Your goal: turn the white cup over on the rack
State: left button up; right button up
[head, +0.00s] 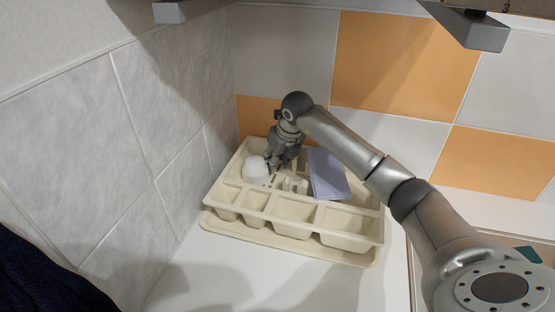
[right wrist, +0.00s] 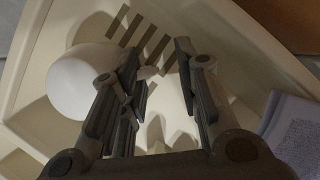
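The white cup (head: 255,170) sits in the back left part of the beige rack (head: 278,242). It shows a smooth rounded white outside and no open mouth, so it looks bottom up. In the right wrist view the cup (right wrist: 80,82) is at the left, beside the left finger and outside the gap between the fingers. My right gripper (head: 275,163) points down just right of the cup. In the right wrist view my right gripper (right wrist: 160,82) has its fingers apart with nothing held between them. Whether a finger touches the cup is unclear. My left gripper is not in view.
A lilac-grey booklet (head: 327,174) with printed text lies on the rack, right of my gripper. The rack has several front compartments and stands on a beige tray (head: 290,246). A grey tiled wall is close on the left. The white counter (head: 240,285) in front is clear.

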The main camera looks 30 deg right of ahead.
jog(key=shift+s, duration=0.1)
jog(key=v, duration=1.2)
